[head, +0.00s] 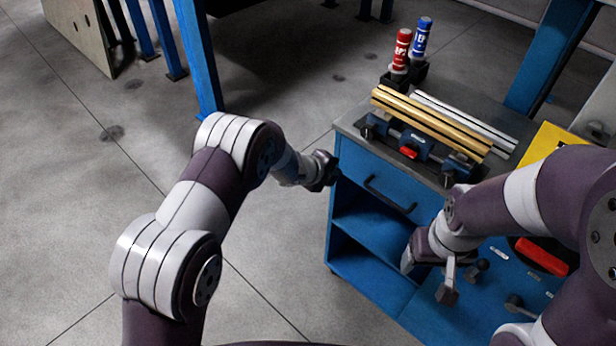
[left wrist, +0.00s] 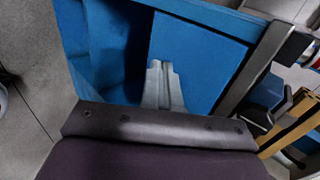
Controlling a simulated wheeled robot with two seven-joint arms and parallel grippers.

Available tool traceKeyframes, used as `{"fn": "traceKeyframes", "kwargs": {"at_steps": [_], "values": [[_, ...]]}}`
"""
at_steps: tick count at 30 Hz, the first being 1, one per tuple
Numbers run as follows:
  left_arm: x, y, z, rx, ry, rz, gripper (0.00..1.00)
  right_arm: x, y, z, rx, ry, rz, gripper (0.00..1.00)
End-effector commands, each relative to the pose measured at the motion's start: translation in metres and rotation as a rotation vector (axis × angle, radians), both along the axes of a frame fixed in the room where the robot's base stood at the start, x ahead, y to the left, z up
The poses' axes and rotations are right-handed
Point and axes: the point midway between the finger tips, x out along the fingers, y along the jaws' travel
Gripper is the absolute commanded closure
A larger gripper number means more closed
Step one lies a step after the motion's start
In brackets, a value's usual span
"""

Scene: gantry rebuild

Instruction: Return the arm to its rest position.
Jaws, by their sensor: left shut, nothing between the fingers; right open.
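My left arm reaches in from the left, and its gripper (head: 326,170) is beside the upper left corner of the blue workbench cabinet (head: 345,240). In the left wrist view the left gripper's fingers (left wrist: 163,82) are closed together and empty, with the blue cabinet front behind them. My right arm comes in from the right. Its gripper (head: 448,280) hangs open in front of the cabinet's drawer side, above the lower blue surface; its fingers are partly hidden by the wrist.
On the bench top (head: 350,122) lie a brass-coloured bar (head: 430,122) and a silver bar (head: 465,120) by a vise-like fixture. A red bottle (head: 401,50) and a blue bottle (head: 421,38) stand behind. A drawer handle (head: 388,195) sticks out. Open floor (head: 90,200) lies left.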

Motion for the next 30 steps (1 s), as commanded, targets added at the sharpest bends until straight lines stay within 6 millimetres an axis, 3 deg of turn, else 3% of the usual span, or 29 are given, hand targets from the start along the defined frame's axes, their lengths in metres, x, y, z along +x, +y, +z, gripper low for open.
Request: {"fn": "traceKeyframes", "kwargs": {"at_steps": [12, 21, 23, 25, 27, 30], "values": [[-0.045, 0.036, 0.051, 0.001, 0.002, 0.001, 1.00, 0.000, 0.000, 0.001, 0.000, 0.000, 0.000, 0.31], [-0.052, 0.044, 0.054, -0.021, 0.046, 0.062, 1.00, 0.000, 0.000, 0.001, 0.000, 0.000, 0.000, 0.31], [-0.062, 0.061, 0.038, -0.049, 0.162, 0.236, 1.00, 0.000, 0.000, 0.001, 0.000, 0.000, 0.000, 0.31], [-0.092, 0.096, 0.028, -0.102, 0.357, 0.583, 1.00, 0.000, 0.000, 0.003, 0.000, 0.000, 0.000, 0.31], [-0.135, 0.135, 0.045, -0.178, 0.529, 0.997, 1.00, 0.000, 0.000, 0.012, 0.000, 0.000, 0.000, 0.31], [-0.208, 0.169, 0.078, -0.289, 0.711, 1.501, 1.00, 0.000, 0.000, 0.025, 0.000, 0.000, 0.000, 0.31]]}}
